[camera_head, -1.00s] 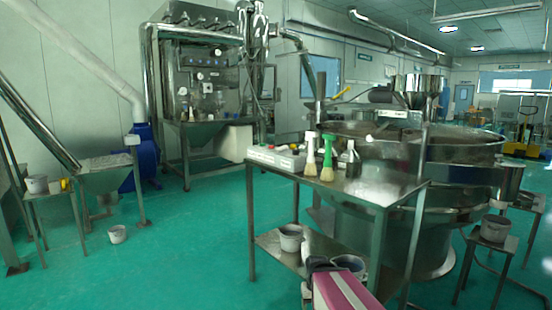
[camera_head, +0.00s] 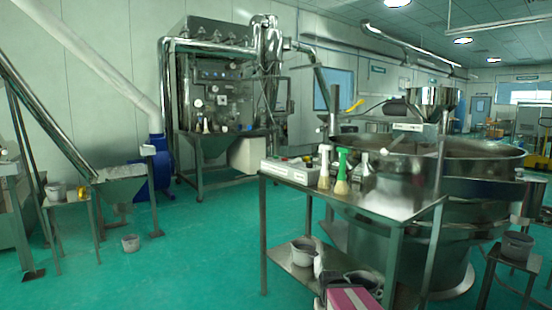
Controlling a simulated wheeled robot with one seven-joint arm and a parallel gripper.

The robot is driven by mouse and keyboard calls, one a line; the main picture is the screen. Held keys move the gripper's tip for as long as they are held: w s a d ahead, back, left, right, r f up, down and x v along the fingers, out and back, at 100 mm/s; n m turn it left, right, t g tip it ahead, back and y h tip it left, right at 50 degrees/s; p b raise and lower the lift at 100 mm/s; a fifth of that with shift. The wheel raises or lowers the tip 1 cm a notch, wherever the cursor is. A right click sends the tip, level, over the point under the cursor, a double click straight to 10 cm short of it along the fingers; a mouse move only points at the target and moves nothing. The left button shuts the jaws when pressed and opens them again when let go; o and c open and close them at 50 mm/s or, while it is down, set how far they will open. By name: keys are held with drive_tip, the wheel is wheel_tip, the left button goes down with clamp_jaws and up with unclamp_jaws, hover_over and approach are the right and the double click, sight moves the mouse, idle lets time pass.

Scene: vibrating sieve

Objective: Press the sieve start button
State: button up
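A pale control box (camera_head: 283,168) lies on the back left corner of the steel table (camera_head: 400,207). Small coloured spots on its top look like buttons, but which one is the start button is too small to tell. The large round steel sieve (camera_head: 430,235) stands behind and to the right of the table. My arm shows at the bottom edge as a pink link with a dark and white end (camera_head: 335,283), low in front of the table and well below the box. Its fingers cannot be made out.
Brushes with white and green handles (camera_head: 342,165) stand beside the box. A stand with a pot (camera_head: 517,247) is at the right.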

clamp_jaws()
idle(1.5)
